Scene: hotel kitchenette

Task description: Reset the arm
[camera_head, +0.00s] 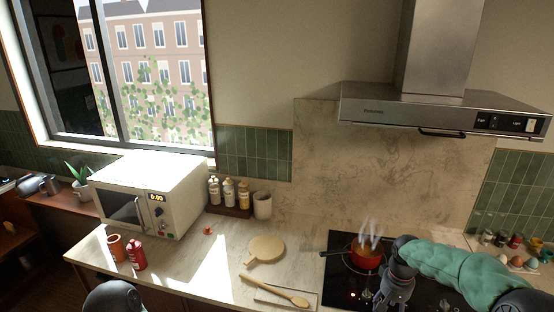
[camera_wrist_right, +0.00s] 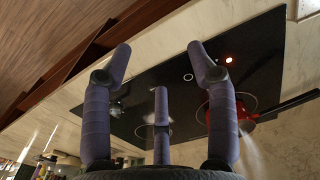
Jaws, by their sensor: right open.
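My right arm, in a green sleeve, comes in from the right in the head view. My right gripper (camera_head: 386,298) hangs over the black cooktop (camera_head: 338,272), just in front of a steaming red pot (camera_head: 364,260). In the right wrist view the fingers of my right gripper (camera_wrist_right: 161,66) are spread apart with nothing between them. The red pot (camera_wrist_right: 222,112) is partly hidden behind a finger there. A dark rounded part of mine shows at the lower left of the head view; my left gripper does not show.
A cutting board (camera_head: 267,248) and a wooden spoon (camera_head: 276,292) on a tray lie left of the cooktop. A white microwave (camera_head: 172,190), a red can (camera_head: 137,255) and a terracotta cup (camera_head: 116,247) stand further left. A range hood (camera_head: 440,108) overhangs the cooktop. Eggs and jars sit at right.

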